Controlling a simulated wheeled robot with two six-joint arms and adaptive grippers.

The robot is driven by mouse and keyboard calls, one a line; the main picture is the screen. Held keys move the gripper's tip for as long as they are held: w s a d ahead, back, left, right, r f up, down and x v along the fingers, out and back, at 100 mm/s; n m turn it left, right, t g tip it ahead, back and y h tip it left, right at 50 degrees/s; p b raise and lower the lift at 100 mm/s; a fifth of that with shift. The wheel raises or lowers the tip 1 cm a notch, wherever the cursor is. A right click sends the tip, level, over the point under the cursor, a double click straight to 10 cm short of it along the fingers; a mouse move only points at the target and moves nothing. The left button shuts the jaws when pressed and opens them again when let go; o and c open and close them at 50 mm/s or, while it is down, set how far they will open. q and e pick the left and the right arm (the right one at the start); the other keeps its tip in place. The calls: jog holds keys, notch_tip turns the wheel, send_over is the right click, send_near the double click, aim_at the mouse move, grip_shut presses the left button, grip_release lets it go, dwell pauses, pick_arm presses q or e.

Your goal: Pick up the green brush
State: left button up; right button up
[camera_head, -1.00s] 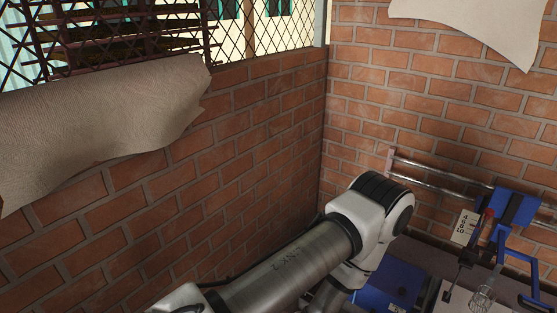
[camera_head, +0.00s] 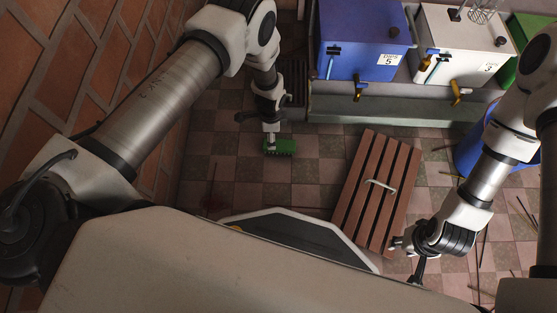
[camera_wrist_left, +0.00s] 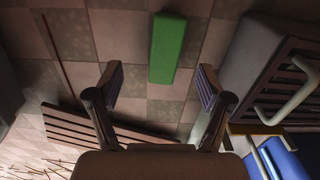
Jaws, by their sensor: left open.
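The brush's underside is hidden. My right gripper (camera_head: 404,262) hangs empty beside the slatted wooden panel, and its fingers look spread.
A slatted wooden panel (camera_head: 376,190) with a pale handle lies right of the brush. Blue (camera_head: 350,45) and white (camera_head: 462,50) boxes stand on a grey ledge (camera_head: 335,108) behind. A blue bin (camera_head: 468,156) and scattered thin sticks are at right. A brick wall bounds the left.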

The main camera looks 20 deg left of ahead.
aim_at(278, 144)
pick_arm(q)
jog(key=f, duration=0.1)
jog(key=w+f+b, duration=0.1)
jog(key=d+f+m, duration=0.1)
jog(key=shift+w+f, duration=0.25)
jog(key=shift+w, duration=0.05)
jog(key=f+b, duration=0.1)
jog(key=f, duration=0.1)
jog(key=f+b, duration=0.4)
jog(key=f, duration=0.1)
jog(key=shift+d, duration=0.3)
jog(key=shift+r, duration=0.25)
jog(key=c, duration=1.3)
pick_arm(e)
notch_tip(278, 144, down, 8)
jog(key=shift+w, duration=0.15)
